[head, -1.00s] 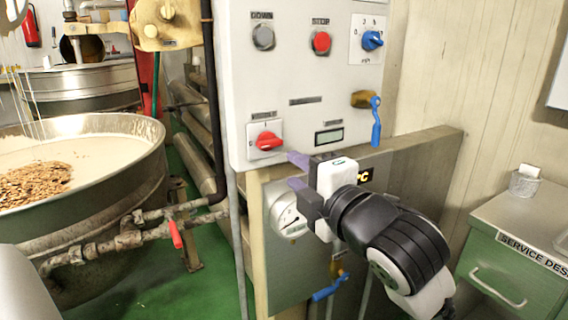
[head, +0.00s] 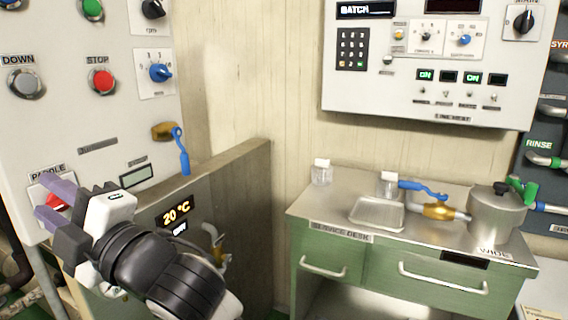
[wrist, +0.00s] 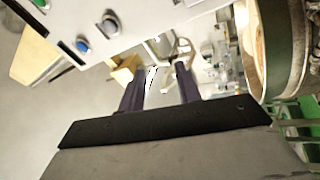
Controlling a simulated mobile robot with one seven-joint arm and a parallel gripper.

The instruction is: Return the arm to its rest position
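My gripper (head: 49,206) is at the lower left of the head view, in front of the control panel (head: 100,125). Its two purple fingers overlap the red paddle knob (head: 56,203) in that view; I cannot tell whether they touch it. In the wrist view my gripper (wrist: 158,75) shows its two dark fingers apart, with nothing held between them. My black and white arm reaches in from the bottom of the head view.
A steel partition (head: 240,185) with a 20 °C display stands right of the panel. Farther right is a green service desk (head: 330,262) with a tray (head: 377,213) and a steel pot (head: 496,214). A batch panel (head: 430,70) hangs above. The wrist view shows a large kettle (wrist: 283,50) at right.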

